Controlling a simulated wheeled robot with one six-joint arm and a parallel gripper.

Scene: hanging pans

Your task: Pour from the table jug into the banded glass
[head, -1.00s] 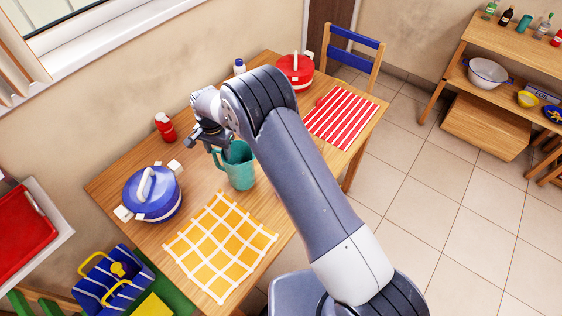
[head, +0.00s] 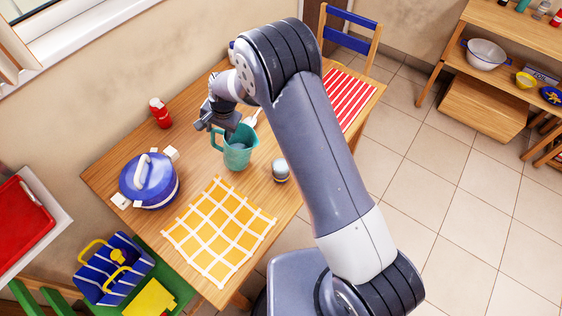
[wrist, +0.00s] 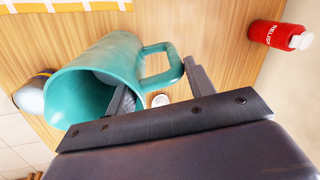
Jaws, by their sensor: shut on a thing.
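The teal jug (head: 237,148) is upright over the wooden table in the head view, its handle to the left. It fills much of the wrist view (wrist: 95,85), mouth towards the camera. My gripper (head: 221,124) is at the jug's handle side. In the wrist view, one finger of my gripper (wrist: 160,92) is inside the mouth and the other is outside by the handle. I cannot tell whether the jug touches the table. A small grey glass with a yellow and dark band (head: 280,170) stands right of the jug; it also shows in the wrist view (wrist: 33,94).
A blue lidded pot (head: 149,182) stands left of the jug. A yellow checked cloth (head: 220,232) lies in front. A red bottle (head: 160,113) stands at the back left. A red striped cloth (head: 347,98) lies behind my arm.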

